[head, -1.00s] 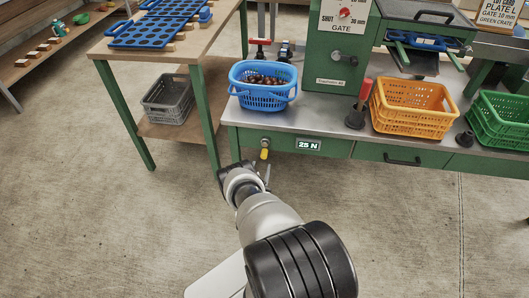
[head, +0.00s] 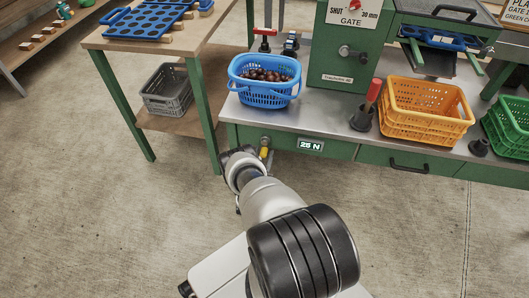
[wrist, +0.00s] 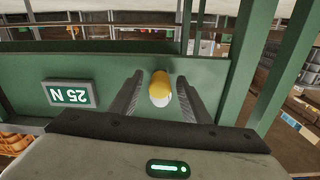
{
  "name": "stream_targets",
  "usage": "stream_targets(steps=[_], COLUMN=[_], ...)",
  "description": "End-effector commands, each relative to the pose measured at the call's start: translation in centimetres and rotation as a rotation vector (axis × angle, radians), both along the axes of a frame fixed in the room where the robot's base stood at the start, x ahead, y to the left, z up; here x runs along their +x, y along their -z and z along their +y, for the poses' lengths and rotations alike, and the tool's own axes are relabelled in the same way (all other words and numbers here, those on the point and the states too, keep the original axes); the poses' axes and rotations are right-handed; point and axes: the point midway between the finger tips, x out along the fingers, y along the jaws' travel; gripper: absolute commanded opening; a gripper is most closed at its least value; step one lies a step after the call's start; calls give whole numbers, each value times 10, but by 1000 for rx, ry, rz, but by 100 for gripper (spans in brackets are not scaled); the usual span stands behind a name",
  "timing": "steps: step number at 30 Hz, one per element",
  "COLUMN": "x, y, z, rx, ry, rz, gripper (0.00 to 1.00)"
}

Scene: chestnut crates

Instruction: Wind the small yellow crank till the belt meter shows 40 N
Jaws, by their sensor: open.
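The small yellow crank (head: 264,152) is on the green front of the bench, left of the belt meter (head: 310,145). The meter reads 25 N. In the wrist view the meter (wrist: 70,94) appears upside down, left of the crank's yellow knob (wrist: 159,90). My gripper (wrist: 160,82) is open, with one finger on each side of the knob and a gap showing beside it. In the head view my gripper (head: 262,160) is right at the crank, and my wrist partly hides it.
On the bench stand a blue basket (head: 252,91) of chestnuts, an orange crate (head: 410,125) and a red-handled lever (head: 373,92). A drawer handle (head: 408,166) juts out right of the meter. A table leg (head: 205,120) stands close left of my gripper.

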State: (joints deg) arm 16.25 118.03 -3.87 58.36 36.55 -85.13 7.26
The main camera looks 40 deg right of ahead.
Motion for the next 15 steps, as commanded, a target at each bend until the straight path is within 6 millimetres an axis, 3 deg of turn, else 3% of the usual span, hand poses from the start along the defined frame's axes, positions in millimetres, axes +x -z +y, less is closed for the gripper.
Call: stream_targets(steps=[8, 15], x=[0, 0], y=[0, 0], z=[0, 0], rx=[0, 0], ry=[0, 0], rz=[0, 0], gripper=[41, 2])
